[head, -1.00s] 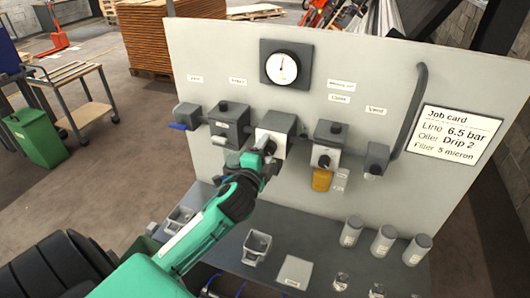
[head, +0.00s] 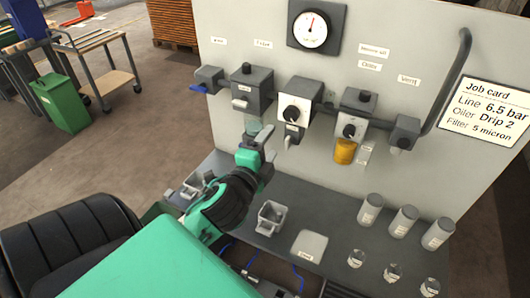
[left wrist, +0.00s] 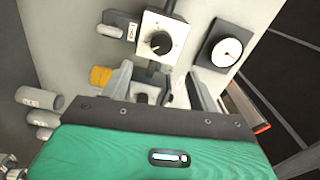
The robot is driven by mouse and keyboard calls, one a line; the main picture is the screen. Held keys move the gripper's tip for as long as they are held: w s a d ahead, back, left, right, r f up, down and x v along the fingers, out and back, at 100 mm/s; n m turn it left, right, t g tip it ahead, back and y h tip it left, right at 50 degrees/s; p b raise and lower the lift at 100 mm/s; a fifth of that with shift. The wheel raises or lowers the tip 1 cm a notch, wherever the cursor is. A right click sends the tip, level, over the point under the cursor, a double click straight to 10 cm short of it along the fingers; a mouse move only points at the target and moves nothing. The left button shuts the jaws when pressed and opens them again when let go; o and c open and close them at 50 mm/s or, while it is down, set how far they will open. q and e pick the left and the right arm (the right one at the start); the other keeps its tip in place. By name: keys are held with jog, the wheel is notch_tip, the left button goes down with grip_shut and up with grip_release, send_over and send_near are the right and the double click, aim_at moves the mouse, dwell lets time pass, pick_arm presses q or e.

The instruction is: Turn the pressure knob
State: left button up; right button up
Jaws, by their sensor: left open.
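The pressure knob (head: 291,113) is a round black knob on the white front of a grey regulator block (head: 302,92) on the panel. It also shows in the left wrist view (left wrist: 161,43), with a white mark on it. My left gripper (head: 258,145) is open and empty, below and left of the knob in the head view and apart from it. In the left wrist view its spread fingers (left wrist: 160,88) point toward the panel, with the knob beyond them. The round pressure gauge (head: 312,29) above has its needle near the top. My right gripper is not in view.
Beside the regulator are a filter block (head: 252,92) and an oiler with an amber bowl (head: 345,151). A job card (head: 487,112) reads line 6.5 bar. The shelf below carries a square cup (head: 271,217), several grey cylinders and small glass jars.

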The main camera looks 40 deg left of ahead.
pick_arm(q)
jog(key=shift+v, duration=0.9)
